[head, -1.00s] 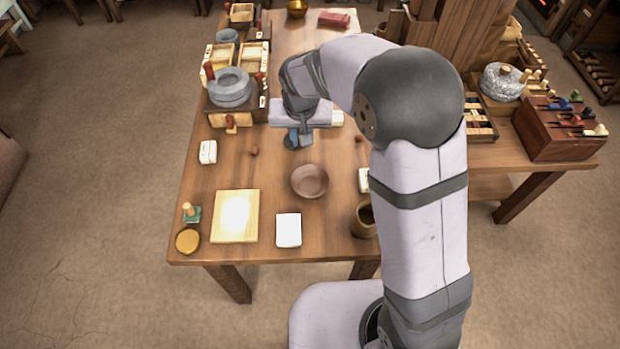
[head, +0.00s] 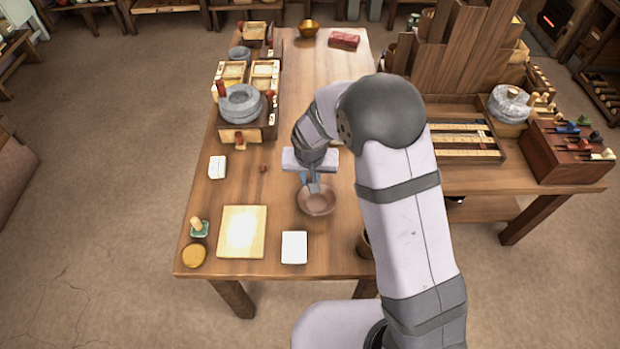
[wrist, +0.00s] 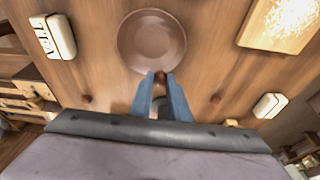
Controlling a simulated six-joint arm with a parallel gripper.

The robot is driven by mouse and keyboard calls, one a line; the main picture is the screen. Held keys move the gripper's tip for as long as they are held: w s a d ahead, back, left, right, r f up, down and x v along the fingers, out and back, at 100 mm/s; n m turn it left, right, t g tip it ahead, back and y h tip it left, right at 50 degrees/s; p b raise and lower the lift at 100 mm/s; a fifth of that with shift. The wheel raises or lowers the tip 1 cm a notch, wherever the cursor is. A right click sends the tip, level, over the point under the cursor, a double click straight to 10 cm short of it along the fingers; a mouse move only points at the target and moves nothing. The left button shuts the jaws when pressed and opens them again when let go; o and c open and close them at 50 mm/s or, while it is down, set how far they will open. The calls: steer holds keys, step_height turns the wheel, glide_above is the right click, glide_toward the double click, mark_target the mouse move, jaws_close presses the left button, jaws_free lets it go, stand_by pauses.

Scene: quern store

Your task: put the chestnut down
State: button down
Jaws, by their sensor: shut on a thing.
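My gripper (head: 314,187) points down at the far rim of a round brown bowl (head: 318,205) on the table. In the wrist view its two blue fingers (wrist: 160,80) are shut on a small dark brown chestnut (wrist: 160,76), held at the tips. The fingertips overlap the edge of the bowl (wrist: 151,38) there; I cannot tell the height above it. The held chestnut is not distinguishable in the head view. Two similar chestnuts lie on the table, one at left (wrist: 87,99) and one at right (wrist: 215,98); the latter also shows in the head view (head: 263,169).
A pale board (head: 242,247) and a white block (head: 294,248) lie at the table's near edge. A stone quern (head: 240,103) stands at the back left. A white lettered block (wrist: 58,35) sits left of the bowl in the wrist view. Bare wood surrounds the bowl.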

steer(key=shift+f, duration=0.5)
steer(key=shift+f, duration=0.3)
steer(key=c, duration=1.6)
jaws_free()
steer(key=shift+r, duration=0.1)
steer(key=shift+c, duration=0.2)
steer(key=shift+s+r, duration=0.1)
steer(key=shift+r, duration=0.6)
steer(key=b+v, duration=0.1)
steer(key=v, duration=1)
steer(key=shift+b, duration=0.4)
steer(key=shift+s, duration=0.1)
